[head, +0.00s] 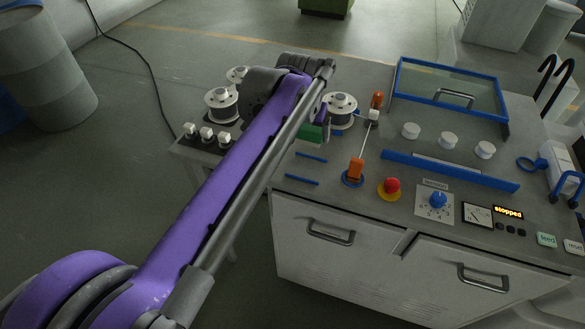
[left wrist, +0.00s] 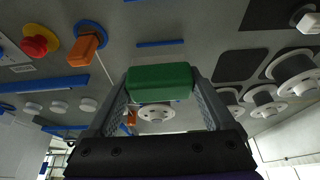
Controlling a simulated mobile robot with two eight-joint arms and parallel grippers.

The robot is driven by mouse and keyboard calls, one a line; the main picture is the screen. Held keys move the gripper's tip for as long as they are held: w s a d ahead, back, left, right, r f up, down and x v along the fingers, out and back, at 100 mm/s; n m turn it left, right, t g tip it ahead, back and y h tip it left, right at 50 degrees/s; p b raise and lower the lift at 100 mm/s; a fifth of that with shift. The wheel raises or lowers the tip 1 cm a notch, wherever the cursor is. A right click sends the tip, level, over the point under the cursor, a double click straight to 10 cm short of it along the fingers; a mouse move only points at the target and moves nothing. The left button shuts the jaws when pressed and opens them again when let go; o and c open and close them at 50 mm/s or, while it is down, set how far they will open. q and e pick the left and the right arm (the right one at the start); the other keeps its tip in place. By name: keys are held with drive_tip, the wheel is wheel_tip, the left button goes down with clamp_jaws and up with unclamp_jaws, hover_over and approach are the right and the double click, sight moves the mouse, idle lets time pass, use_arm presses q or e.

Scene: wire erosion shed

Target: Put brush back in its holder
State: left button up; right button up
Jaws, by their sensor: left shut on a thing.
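A green block, which looks like the brush (head: 313,131), is held by my left gripper (head: 322,118) over the bench top, mostly hidden behind my arm in the head view. In the left wrist view the green brush (left wrist: 160,82) spans the space between the two grey fingers (left wrist: 162,100), which are shut on it. Its bristles cannot be made out. Two thin blue strips (head: 311,157) lie apart on the bench, nearer the front edge than the brush. I cannot tell for certain that they are the holder. My right gripper is not in view.
An orange-handled lever (head: 356,168) and a red button (head: 391,187) stand right of the strips. White spools (head: 340,108) stand near the gripper. A long blue rail (head: 450,171) and a blue-framed clear cover (head: 450,85) are farther right. The bench around the strips is bare.

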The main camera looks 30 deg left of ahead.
sight(308, 165)
use_arm(q)
drive_tip(key=shift+s+f, duration=0.1)
drive_tip(key=shift+f, duration=0.05)
wheel_tip(308, 165, down, 10)
drive_tip(key=shift+r+b, duration=0.15)
drive_tip(key=shift+b, duration=0.25)
drive_tip(key=o, duration=1)
drive_tip(key=shift+o, duration=0.2)
